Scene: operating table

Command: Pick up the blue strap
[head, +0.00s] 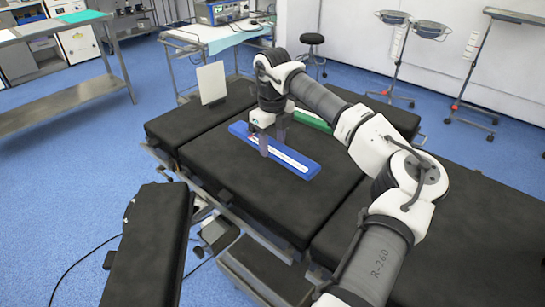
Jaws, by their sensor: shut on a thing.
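The blue strap (299,163) is a long, flat blue bar with a pale label strip along it. It lies across the black operating table (240,195), running from upper left to lower right. My gripper (264,151) points down at the strap's middle and is shut on it. The fingers hide part of the strap. I cannot tell whether the strap is resting on the table or slightly above it.
A green strap (312,121) lies just behind, partly hidden by my arm. A pale upright panel (211,83) stands at the table's back left. A black padded section (150,240) is at front left. A wheeled equipment cart (215,40) stands behind.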

